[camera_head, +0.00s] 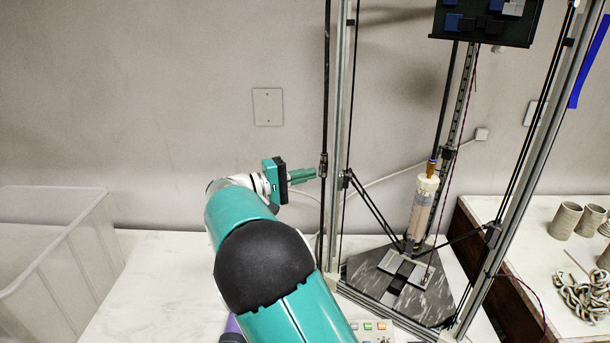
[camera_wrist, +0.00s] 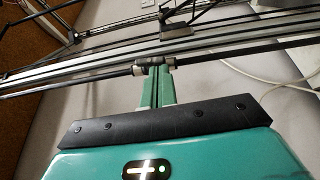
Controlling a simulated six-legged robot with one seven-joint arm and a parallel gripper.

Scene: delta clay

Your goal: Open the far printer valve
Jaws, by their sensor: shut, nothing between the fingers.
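The delta clay printer has a metal frame (camera_head: 340,110) with a clear clay cartridge (camera_head: 421,212) hanging upright inside it, capped by a white collar and a brown fitting (camera_head: 431,167). I cannot pick out a valve for certain. A small dark fitting (camera_head: 323,166) sits on the thin black line beside the left post; a similar grey and black fitting shows in the wrist view (camera_wrist: 154,62). My gripper (camera_head: 314,173) is shut and empty, pointing right at that line. In the wrist view its green fingertips (camera_wrist: 157,74) lie together just below the fitting; contact is unclear.
The printer's dark marble base (camera_head: 437,303) stands on the white table (camera_head: 150,290). A translucent bin (camera_head: 55,245) is at left. Clay cups (camera_head: 566,220) and coiled clay (camera_head: 583,292) lie on a right-hand table. Slanting black rods and posts crowd the printer's interior.

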